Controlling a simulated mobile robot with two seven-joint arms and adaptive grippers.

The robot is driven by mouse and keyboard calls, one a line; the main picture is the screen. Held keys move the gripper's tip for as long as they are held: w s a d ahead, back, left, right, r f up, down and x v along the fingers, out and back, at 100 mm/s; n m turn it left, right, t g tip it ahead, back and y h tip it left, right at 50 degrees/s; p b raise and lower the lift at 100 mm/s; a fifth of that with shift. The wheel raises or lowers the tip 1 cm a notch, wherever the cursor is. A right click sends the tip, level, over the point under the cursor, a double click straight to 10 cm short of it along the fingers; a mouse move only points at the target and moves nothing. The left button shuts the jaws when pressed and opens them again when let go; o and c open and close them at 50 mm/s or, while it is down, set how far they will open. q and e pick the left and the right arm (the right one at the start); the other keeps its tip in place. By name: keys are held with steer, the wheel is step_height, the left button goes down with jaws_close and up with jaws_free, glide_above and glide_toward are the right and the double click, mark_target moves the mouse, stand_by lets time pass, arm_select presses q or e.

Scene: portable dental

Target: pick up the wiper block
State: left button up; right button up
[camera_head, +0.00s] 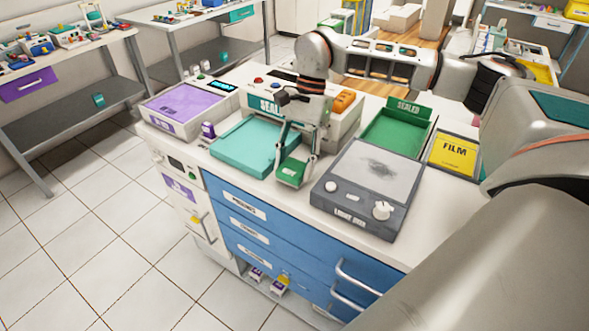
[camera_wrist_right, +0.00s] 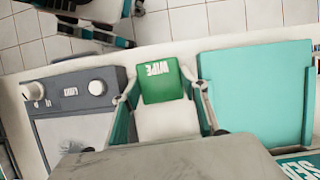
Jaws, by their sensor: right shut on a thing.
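The wiper block (camera_head: 291,173) is a small green block with a white part. It sits between the teal tray and the light box near the counter's front edge. In the right wrist view its green top reads WIPE (camera_wrist_right: 162,83). My right gripper (camera_head: 297,158) points down, with one finger on each side of the block, and is shut on it. Its fingers also flank the block in the wrist view (camera_wrist_right: 161,98). I cannot tell whether the block touches the counter. My left gripper is not in view.
The teal tray (camera_head: 243,146) lies left of the block. The grey light box (camera_head: 330,199) is close on its right. A sealer machine (camera_head: 343,127) stands behind. A green SEALED tray (camera_head: 397,135), yellow FILM box (camera_head: 452,153) and purple tray (camera_head: 184,101) also occupy the counter.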

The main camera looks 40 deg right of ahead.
mark_target(294, 166)
step_height(294, 166, up, 18)
steer(key=p, duration=0.2)
steer(key=shift+f, duration=0.15)
steer(key=shift+o, duration=0.9)
